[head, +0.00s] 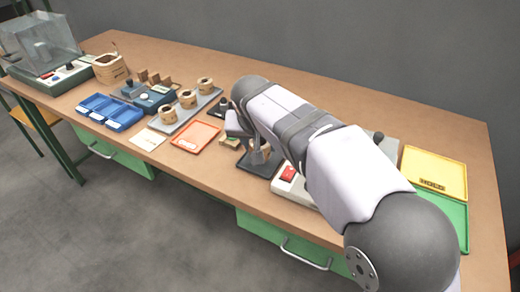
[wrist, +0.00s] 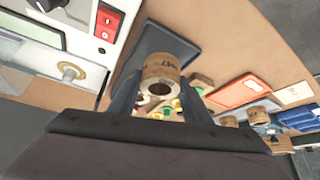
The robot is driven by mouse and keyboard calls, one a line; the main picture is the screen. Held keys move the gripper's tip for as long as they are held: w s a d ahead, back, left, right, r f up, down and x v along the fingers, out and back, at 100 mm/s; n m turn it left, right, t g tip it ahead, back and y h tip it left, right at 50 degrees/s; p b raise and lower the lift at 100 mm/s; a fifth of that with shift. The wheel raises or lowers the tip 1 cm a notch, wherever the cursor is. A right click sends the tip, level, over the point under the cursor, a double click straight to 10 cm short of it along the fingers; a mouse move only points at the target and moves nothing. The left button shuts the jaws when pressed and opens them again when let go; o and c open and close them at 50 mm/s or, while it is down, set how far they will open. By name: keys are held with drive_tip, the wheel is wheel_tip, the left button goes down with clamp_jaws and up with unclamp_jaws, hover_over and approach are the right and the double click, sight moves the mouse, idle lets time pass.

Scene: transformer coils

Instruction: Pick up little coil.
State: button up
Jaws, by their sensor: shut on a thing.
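A small brown coil (wrist: 161,68) with printed marks and a round hole sits between the two fingers of my gripper (wrist: 160,86) in the wrist view. My gripper is shut on its sides. In the head view my gripper (head: 257,151) is over or near a dark tray (head: 262,168), and my arm hides most of the coil. The dark tray also shows behind the coil in the wrist view (wrist: 186,46). I cannot tell whether the coil touches the tray.
A pale device with a red switch (head: 288,173) stands right beside the dark tray. Left are an orange tray (head: 196,136), a grey rack with three coils (head: 187,98) and blue bins (head: 112,112). Yellow (head: 433,168) and green trays (head: 456,214) lie right.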

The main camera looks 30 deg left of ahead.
wheel_tip(320, 180, up, 7)
drive_tip(key=p, duration=0.1)
drive_tip(key=w+d+r+m+h+p, duration=0.1)
drive_tip(key=w+d+r+m+p, duration=0.1)
drive_tip(key=w+d+r+p, duration=0.45)
drive_tip(key=w+d+f+m+h+p, duration=0.1)
drive_tip(key=w+d+m+p, duration=0.15)
drive_tip(key=d+p, duration=0.55)
drive_tip(key=w+f+n, duration=0.1)
drive_tip(key=f, duration=0.1)
drive_tip(key=f+n+y, duration=0.1)
drive_tip(key=f, duration=0.1)
drive_tip(key=w+f+n, duration=0.1)
drive_tip(key=f, duration=0.1)
drive_tip(key=shift+w+f+n+b, duration=0.1)
drive_tip(key=shift+w+n+b, duration=0.2)
drive_tip(key=shift+n+b, duration=0.05)
drive_tip(key=shift+w+a+r+n+y, duration=0.3)
drive_tip(key=shift+n+y, duration=0.1)
drive_tip(key=shift+y, duration=0.1)
drive_tip(key=shift+f, duration=0.1)
